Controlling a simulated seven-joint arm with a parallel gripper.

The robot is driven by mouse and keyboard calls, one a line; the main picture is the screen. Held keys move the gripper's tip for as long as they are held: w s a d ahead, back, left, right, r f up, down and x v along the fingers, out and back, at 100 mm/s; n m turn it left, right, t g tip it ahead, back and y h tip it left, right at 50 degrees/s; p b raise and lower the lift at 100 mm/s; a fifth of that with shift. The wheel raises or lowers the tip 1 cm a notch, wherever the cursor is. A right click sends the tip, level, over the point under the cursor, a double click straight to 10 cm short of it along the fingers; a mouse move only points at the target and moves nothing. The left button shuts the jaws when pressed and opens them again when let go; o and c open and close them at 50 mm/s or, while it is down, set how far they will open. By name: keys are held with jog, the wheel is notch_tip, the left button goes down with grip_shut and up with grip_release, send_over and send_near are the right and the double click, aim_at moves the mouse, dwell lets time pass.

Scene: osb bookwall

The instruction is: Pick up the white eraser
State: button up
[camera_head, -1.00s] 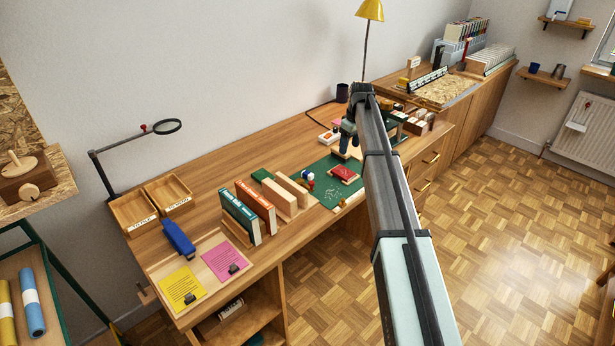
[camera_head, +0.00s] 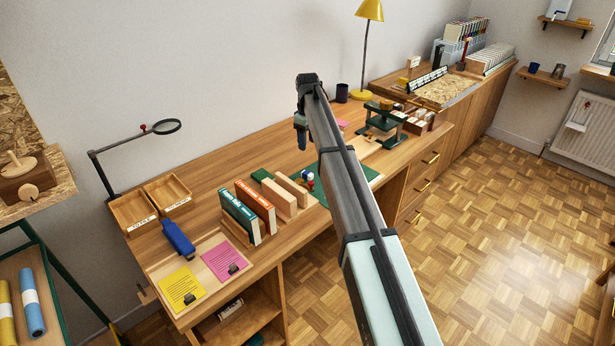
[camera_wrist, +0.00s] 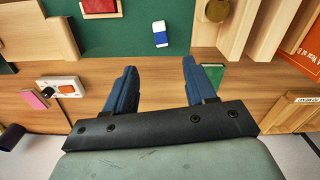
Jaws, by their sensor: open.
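The white eraser (camera_wrist: 160,34) has a blue band and lies on the green mat (camera_wrist: 185,12), at the top middle of the wrist view. In the head view a small white, blue and red shape (camera_head: 308,178) at the mat's left edge seems to be it. My gripper (camera_wrist: 158,72) is open and empty, with its blue fingers apart above the wooden desk. The eraser lies beyond the fingertips, untouched. In the head view my gripper (camera_head: 301,143) hangs over the back of the desk, near the wall.
Wooden bookends (camera_head: 285,198) and upright books (camera_head: 255,205) stand left of the mat. A green stand (camera_head: 382,118) is to the right. My arm hides part of the mat.

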send_over(307, 173)
notch_tip(307, 173, down, 8)
jog(key=shift+s+d+r, duration=0.1)
jog(key=shift+s, duration=0.05)
jog(key=shift+w+f, duration=0.2)
jog(key=shift+f, duration=2.8)
jog(key=shift+c, duration=0.2)
grip_shut()
